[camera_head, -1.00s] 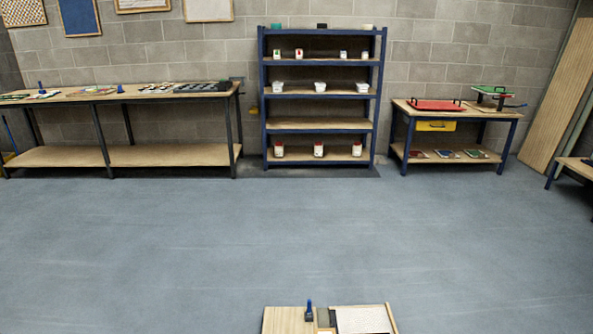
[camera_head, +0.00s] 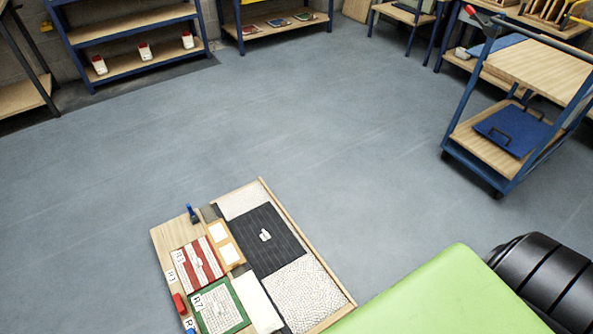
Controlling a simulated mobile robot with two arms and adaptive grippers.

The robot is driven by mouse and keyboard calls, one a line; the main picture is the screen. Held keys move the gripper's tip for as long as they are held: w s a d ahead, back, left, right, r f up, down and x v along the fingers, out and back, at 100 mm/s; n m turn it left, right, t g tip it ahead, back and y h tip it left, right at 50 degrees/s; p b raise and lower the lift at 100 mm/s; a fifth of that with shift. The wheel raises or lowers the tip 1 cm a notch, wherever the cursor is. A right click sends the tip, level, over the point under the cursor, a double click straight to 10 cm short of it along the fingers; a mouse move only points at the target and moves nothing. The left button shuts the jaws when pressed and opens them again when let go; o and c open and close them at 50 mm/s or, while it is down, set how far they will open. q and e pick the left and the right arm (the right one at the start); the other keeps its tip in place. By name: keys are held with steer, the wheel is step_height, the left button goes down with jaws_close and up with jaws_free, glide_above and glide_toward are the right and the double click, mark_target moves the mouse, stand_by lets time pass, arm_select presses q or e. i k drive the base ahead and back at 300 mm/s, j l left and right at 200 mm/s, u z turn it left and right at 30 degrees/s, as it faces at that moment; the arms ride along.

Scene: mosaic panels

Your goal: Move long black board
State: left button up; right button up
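A black board with a fine grid (camera_head: 270,233) lies on the work surface at the lower middle, between two pale pebbled panels (camera_head: 302,292). I cannot tell whether this is the long black board. A thin dark strip (camera_head: 209,213) also shows at its left, partly hidden under trays. Neither of my grippers shows in this view.
A blue trolley (camera_head: 469,142) stands at the right, with a blue tray (camera_head: 517,129). Open grey floor (camera_head: 330,110) lies between.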

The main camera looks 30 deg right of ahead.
mark_target(268, 243)
steer(key=z, duration=0.75)
steer(key=l+z, duration=0.55)
steer(key=z, duration=0.3)
steer(key=l+z, duration=0.4)
steer(key=i+l+z, duration=0.15)
steer(key=i+l, duration=0.2)
steer(key=i+l+z, duration=0.15)
steer(key=i+l, duration=0.15)
steer(key=i, duration=0.2)
steer(key=i+l+z, duration=0.1)
steer(key=i+l, duration=0.15)
steer(key=i, duration=0.2)
steer(key=i+u, duration=0.5)
steer(key=i+l+u, duration=0.15)
steer(key=i+u, duration=0.35)
steer(key=i+j+u, duration=0.25)
steer(key=i+u, duration=0.15)
steer(key=i+j+u, duration=0.1)
steer(key=i+u, duration=0.65)
steer(key=i, duration=0.15)
steer(key=i+l+u, duration=0.2)
steer(key=i+u, duration=0.6)
steer(key=i+l+u, duration=0.2)
steer(key=i+u, duration=0.15)
steer(key=u, duration=0.15)
steer(key=i+l+u, duration=0.3)
steer(key=u, duration=0.15)
